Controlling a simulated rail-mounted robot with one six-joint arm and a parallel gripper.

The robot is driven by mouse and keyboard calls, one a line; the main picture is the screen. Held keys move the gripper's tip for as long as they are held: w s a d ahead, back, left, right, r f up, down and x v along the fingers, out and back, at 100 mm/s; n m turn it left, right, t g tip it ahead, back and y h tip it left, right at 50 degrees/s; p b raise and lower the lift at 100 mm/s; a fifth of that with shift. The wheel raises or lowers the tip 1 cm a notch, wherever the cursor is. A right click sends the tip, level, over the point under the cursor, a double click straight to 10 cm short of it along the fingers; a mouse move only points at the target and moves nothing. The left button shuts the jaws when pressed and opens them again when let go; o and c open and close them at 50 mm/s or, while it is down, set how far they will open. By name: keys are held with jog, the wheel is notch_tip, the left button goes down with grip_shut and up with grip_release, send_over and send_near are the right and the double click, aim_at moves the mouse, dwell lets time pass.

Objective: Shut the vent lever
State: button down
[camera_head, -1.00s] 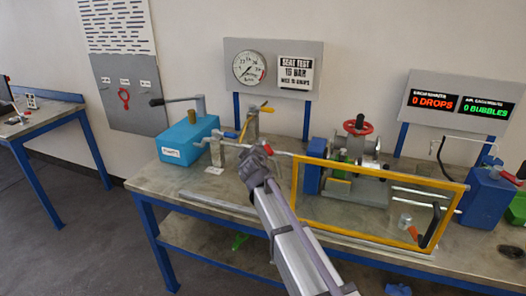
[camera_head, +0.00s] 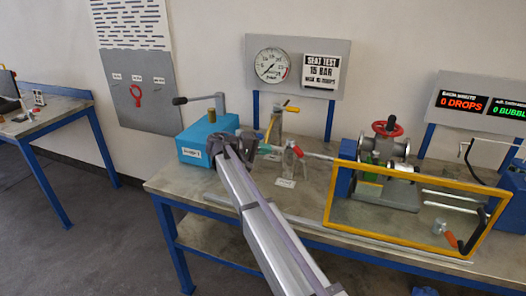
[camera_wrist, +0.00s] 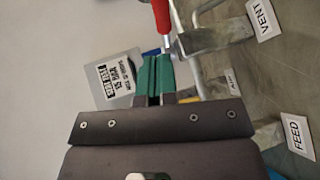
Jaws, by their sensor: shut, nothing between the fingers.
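The vent lever (camera_wrist: 162,16) has a red grip and shows at the top of the wrist view. Its metal end meets a grey valve post (camera_wrist: 215,35) beside the VENT label (camera_wrist: 262,19). In the head view its red part (camera_head: 298,152) is small, on the post (camera_head: 292,165) right of my gripper (camera_head: 266,150). In the wrist view my gripper (camera_wrist: 153,72) has its green fingers shut and empty. Their tips are close to the lever's metal end; I cannot tell if they touch it. The FEED label (camera_wrist: 298,136) lies lower right. My gripper hides the feed post in the head view.
A blue pump box (camera_head: 207,140) with a handle stands left of my gripper. A yellow-handled post (camera_head: 277,121) is behind it.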

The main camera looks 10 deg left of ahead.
aim_at(296, 151)
jog(key=b+x, duration=0.2)
jog(key=x, duration=0.8)
jog(key=shift+a, duration=0.1)
jog(key=shift+t, duration=0.3)
jog(key=shift+n, duration=0.3)
